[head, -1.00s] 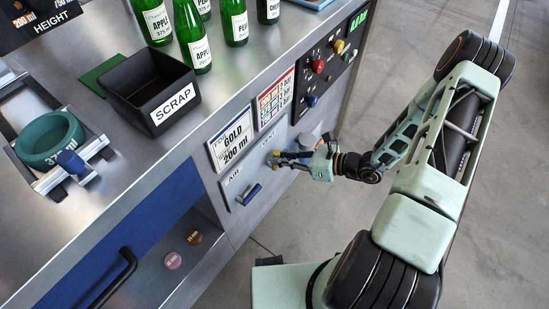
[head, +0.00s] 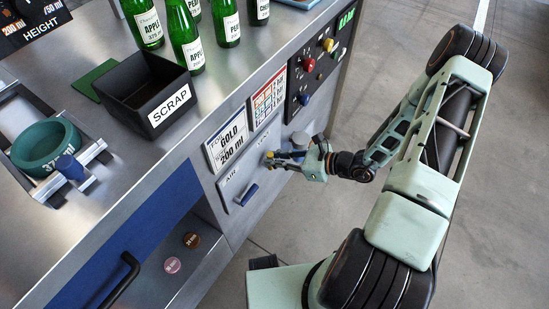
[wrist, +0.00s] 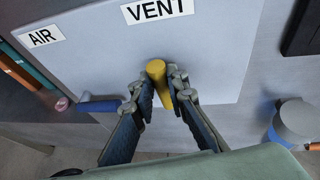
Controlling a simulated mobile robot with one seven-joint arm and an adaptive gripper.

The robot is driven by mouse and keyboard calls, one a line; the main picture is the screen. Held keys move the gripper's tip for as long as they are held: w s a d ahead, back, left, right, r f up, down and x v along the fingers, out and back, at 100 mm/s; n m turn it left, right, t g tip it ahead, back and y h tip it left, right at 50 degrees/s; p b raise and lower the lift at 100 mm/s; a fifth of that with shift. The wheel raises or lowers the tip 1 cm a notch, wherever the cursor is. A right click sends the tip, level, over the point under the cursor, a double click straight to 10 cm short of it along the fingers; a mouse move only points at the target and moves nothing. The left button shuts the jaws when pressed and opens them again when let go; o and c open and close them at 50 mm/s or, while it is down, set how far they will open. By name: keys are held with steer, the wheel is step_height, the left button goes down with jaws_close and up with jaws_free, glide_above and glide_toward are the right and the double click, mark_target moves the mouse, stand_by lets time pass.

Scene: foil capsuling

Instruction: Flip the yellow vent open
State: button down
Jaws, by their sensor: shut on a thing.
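The yellow vent (wrist: 156,72) is a short yellow handle on the grey panel, just below the VENT label (wrist: 158,8). In the wrist view, its rounded end shows between my two fingertips and it points down between the fingers. My gripper (wrist: 160,88) is shut on it, one finger on each side. In the head view, my gripper (head: 290,160) reaches the panel from the right. Only a small yellow part of the vent (head: 270,155) shows there, and the fingers hide much of it.
A blue handle (head: 250,195) under the AIR label sits left of the vent. A grey round knob (head: 299,140) is close on the right. Above are the foil sign (head: 227,146) and a panel of coloured buttons (head: 320,65).

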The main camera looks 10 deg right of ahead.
steer(key=c, duration=1.9)
jaws_free()
steer(key=v, duration=1.2)
steer(key=shift+d, duration=0.1)
